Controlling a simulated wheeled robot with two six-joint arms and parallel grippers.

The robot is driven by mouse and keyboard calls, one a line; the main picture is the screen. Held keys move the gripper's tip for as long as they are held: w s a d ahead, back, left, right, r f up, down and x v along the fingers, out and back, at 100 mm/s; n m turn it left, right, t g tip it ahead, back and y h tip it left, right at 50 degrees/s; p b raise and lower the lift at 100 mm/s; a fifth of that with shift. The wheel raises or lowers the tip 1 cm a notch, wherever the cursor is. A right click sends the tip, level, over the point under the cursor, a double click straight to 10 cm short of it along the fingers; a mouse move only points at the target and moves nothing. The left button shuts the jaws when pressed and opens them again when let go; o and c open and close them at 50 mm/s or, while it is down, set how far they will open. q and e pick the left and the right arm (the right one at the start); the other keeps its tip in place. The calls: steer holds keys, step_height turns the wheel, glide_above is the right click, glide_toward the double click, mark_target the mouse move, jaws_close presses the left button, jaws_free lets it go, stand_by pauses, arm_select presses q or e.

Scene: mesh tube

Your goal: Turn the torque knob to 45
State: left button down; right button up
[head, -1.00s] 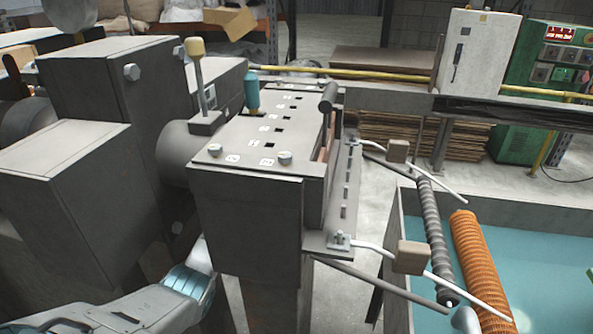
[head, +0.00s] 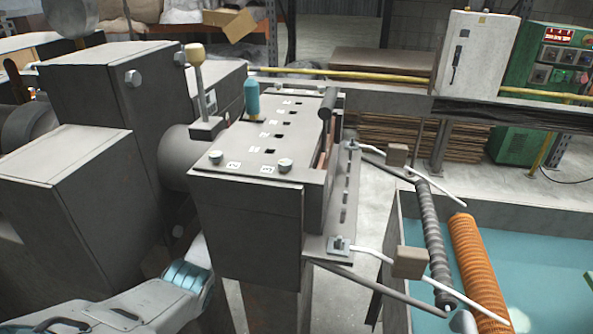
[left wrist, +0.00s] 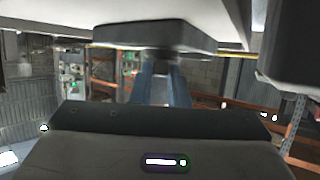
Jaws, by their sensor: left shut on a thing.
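In the left wrist view, a dark, flat, rounded knob (left wrist: 155,37) sits just beyond my left gripper (left wrist: 165,82). I take it to be the torque knob. The two bluish fingers are close together, shut on its narrower part below the wide disc. No scale or number shows on it, so its setting cannot be read. In the head view my left arm comes in from the lower left, and its gripper is hidden by the grey machine box (head: 245,235). My right gripper is not in view.
On the machine stand a lever with a cream knob (head: 196,54) and a teal handle (head: 251,98). Metal rods with tan blocks (head: 411,262) stick out to the right.

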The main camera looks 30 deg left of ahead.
arm_select(q)
steer(key=shift+a+m+g+h+p, duration=0.15)
steer(key=shift+m+g+h+p, duration=0.2)
steer(key=shift+m+h, duration=0.45)
steer(key=shift+w+a+f+m+g+h, duration=0.1)
steer(key=shift+f+m+g+h, duration=0.05)
steer(key=shift+m+g+h, duration=0.2)
steer(key=shift+m+h+b, duration=0.35)
steer(key=shift+h+b, duration=0.1)
steer(key=shift+b, duration=0.2)
steer(key=shift+g, duration=0.3)
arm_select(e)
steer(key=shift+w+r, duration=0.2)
arm_select(q)
steer(key=c, duration=1.4)
jaws_free()
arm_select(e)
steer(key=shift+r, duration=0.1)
